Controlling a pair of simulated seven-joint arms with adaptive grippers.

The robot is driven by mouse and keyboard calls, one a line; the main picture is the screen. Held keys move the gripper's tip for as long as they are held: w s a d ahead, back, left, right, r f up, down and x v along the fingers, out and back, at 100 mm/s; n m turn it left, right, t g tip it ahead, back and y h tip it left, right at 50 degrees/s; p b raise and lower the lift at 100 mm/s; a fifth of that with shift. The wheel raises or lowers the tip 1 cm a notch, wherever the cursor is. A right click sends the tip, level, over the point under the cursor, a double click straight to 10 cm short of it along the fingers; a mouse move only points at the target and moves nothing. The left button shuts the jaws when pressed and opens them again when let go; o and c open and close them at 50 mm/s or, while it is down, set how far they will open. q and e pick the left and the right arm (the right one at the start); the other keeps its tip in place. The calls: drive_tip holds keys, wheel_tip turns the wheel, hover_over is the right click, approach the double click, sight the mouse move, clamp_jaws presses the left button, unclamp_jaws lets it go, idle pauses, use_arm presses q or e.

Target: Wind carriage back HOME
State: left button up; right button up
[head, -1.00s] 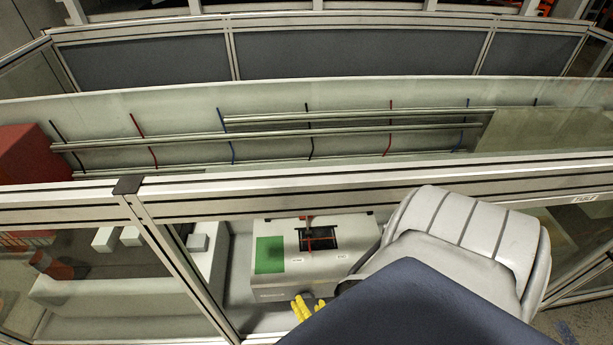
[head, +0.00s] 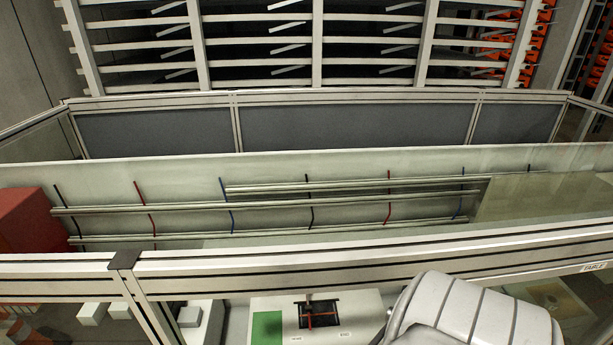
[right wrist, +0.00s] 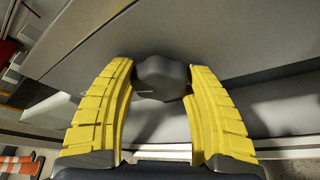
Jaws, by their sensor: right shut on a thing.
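A pale box-shaped pump (head: 365,302) stands low behind the front rail in the head view, its lower part cut off by the picture's edge. Its top has a green patch (head: 267,327) and a dark window (head: 318,313). A red marker (head: 322,320) crosses this window, with two small labels below it, too small to read surely. In the right wrist view, my right gripper (right wrist: 160,82) has its yellow fingers on both sides of a dark faceted knob (right wrist: 162,76) at the box's face, shut on it. My left gripper is in neither current view.
A metal frame with a thick front rail (head: 400,250) runs across in front of me. Long horizontal bars (head: 300,200) lie beyond it, with a red block (head: 30,220) at the far left. Clear panels close the sides.

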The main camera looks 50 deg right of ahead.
drive_tip(key=c, duration=0.4)
drive_tip(key=n+g+h, duration=0.1)
drive_tip(key=n, duration=0.1)
drive_tip(key=n+g, duration=0.1)
drive_tip(key=n, duration=0.1)
drive_tip(key=shift+h, duration=0.4)
drive_tip(key=n+g+h, duration=0.1)
drive_tip(key=n+g, duration=0.1)
drive_tip(key=n, duration=0.1)
drive_tip(key=shift+n+g+h, duration=0.5)
drive_tip(key=shift+n+h, duration=0.5)
drive_tip(key=shift+n, duration=0.7)
drive_tip(key=shift+s+d, duration=0.1)
drive_tip(key=o, duration=1.2)
